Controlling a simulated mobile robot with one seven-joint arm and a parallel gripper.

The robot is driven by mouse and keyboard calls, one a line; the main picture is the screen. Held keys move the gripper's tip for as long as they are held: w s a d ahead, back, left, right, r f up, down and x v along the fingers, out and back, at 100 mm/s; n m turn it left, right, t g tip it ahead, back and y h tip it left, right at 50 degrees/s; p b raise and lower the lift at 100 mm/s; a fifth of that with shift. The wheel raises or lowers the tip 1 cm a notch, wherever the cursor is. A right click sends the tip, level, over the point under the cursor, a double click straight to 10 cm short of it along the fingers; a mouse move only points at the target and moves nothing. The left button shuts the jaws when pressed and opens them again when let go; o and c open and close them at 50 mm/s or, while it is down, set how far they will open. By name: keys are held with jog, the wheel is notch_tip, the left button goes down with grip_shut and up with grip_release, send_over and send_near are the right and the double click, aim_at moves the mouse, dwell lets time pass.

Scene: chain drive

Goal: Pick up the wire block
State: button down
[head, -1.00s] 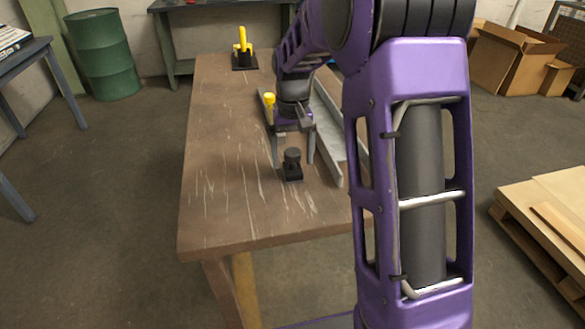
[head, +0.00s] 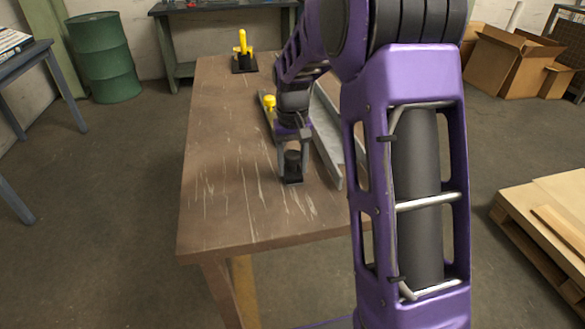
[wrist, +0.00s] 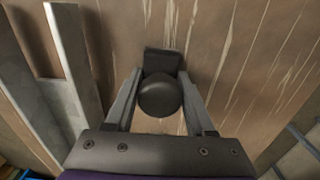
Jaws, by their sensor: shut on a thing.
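The wire block is a small dark block with a round knob on top (head: 292,163), standing upright on the wooden table near its front half. In the wrist view the round knob (wrist: 160,97) sits between my gripper's two fingers, with the square base (wrist: 163,60) showing beyond it. My gripper (head: 295,165) reaches down from above, its grey fingers on either side of the block. In the wrist view my gripper (wrist: 160,95) is shut on the block. The block appears to rest on the table.
Grey metal rails (head: 325,140) lie on the table (head: 225,190) to the right of the block. A yellow knob (head: 269,102) stands just behind my gripper. A yellow lever on a black base (head: 243,55) is at the far end. The table's left side is clear.

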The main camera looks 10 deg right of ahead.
aim_at(292, 153)
notch_tip(292, 153, up, 10)
jog(key=shift+p, duration=0.95)
